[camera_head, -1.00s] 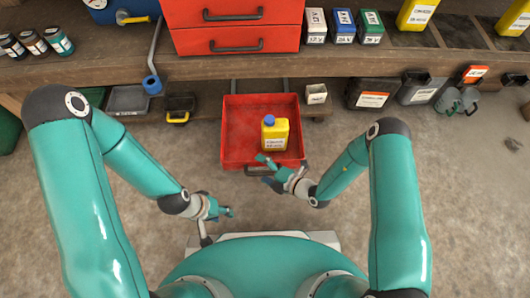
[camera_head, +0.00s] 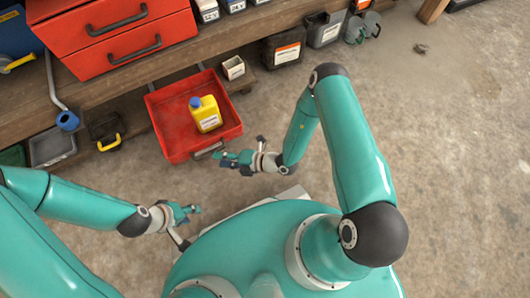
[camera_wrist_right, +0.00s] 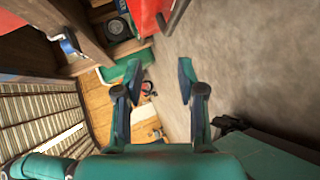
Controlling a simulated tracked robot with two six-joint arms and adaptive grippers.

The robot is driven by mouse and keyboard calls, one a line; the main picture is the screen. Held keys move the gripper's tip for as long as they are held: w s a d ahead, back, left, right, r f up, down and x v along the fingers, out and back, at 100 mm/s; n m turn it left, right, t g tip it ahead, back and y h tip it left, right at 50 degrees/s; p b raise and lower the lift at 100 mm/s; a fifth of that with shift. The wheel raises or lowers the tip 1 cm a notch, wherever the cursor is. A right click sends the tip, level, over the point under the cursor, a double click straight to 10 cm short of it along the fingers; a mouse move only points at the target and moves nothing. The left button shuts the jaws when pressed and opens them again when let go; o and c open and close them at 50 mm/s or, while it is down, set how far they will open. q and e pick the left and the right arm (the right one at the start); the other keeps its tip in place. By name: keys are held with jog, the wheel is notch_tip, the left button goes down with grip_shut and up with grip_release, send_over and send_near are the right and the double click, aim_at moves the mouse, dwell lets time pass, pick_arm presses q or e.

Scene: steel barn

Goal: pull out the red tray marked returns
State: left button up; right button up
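The red tray (camera_head: 172,137) is pulled out from under the bench, over the floor, with a dark handle (camera_head: 208,150) on its front. A yellow bottle with a blue cap (camera_head: 205,113) stands in it. I cannot read a returns mark on the tray. My right gripper (camera_head: 228,160) is just in front of the tray, close to the handle. Its fingers are apart and empty in the right wrist view (camera_wrist_right: 158,78), where a red piece shows at the top edge. My left gripper (camera_head: 192,214) is low, in front of my base, apart from the tray; its fingers are too small to judge.
A wooden bench (camera_head: 90,97) carries a red drawer cabinet (camera_head: 115,32). Beneath it are a grey bin (camera_head: 52,147), a black bin with a yellow handle (camera_head: 106,132) and a small white box (camera_head: 233,68).

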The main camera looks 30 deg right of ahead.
jog(key=s+d+r+p, duration=0.1)
jog(key=s+d+r, duration=0.1)
jog(key=s+d, duration=0.8)
jog(key=shift+d, duration=0.15)
dwell(1.1)
jog(key=shift+s, duration=0.1)
jog(key=shift+p, duration=0.35)
